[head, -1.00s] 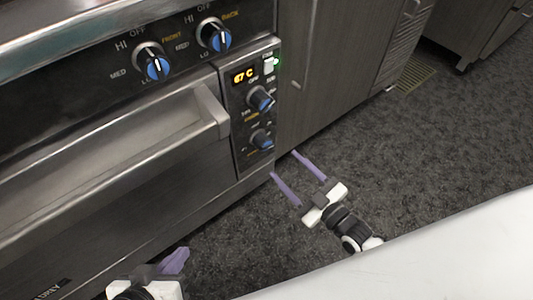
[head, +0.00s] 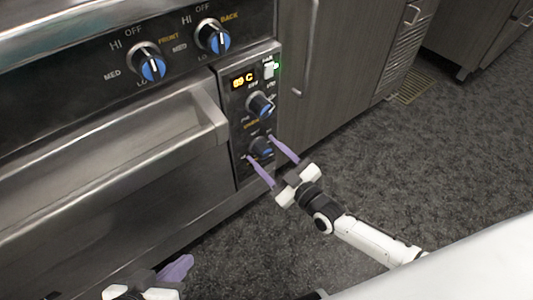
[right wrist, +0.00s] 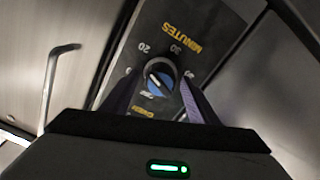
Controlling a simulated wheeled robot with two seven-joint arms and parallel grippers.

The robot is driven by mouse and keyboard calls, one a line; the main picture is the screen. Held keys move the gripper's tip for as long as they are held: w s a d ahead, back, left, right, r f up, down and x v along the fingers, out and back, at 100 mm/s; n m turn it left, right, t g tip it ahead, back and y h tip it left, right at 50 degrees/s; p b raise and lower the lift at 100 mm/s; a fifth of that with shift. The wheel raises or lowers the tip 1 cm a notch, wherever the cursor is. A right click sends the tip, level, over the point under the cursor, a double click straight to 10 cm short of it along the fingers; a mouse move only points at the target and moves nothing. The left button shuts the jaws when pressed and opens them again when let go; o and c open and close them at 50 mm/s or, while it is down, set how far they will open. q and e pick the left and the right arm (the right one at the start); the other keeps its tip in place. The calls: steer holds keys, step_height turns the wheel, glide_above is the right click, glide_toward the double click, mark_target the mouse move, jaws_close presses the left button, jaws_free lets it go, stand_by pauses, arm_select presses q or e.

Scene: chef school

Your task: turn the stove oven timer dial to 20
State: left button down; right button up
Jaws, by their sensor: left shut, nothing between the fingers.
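The lower blue-and-black dial (head: 261,147) on the oven's side panel is the timer; the right wrist view shows it (right wrist: 160,77) under the word MINUTES, with 20 and 30 printed near its upper edge. Its white pointer line lies slanted, and I cannot tell the exact setting. My right gripper (head: 261,148) is open, one finger on each side of this dial; I cannot tell whether they touch it. The right wrist view also shows the fingers (right wrist: 158,95) flanking it. My left gripper (head: 187,262) is shut and empty, low in front of the oven.
Two burner knobs (head: 152,68) (head: 213,38) sit on the upper panel. The oven door handle (head: 130,150) juts out left of the side panel.

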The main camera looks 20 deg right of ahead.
steer(key=c, duration=1)
steer(key=shift+o, duration=0.2)
steer(key=shift+m, duration=0.8)
arm_select(q)
steer(key=shift+f, duration=0.1)
arm_select(e)
steer(key=o, duration=1.1)
steer(key=shift+c, duration=0.2)
steer(key=shift+s, duration=0.1)
steer(key=shift+s+d, duration=0.15)
steer(key=shift+s, duration=0.15)
arm_select(q)
steer(key=a+p, duration=0.2)
steer(key=p, duration=0.1)
steer(key=shift+s+r+n+y, duration=0.2)
steer(key=shift+r+n+y, duration=0.1)
steer(key=shift+y, duration=0.1)
arm_select(e)
steer(key=v, duration=0.9)
steer(key=shift+s, duration=0.2)
steer(key=shift+d, duration=0.1)
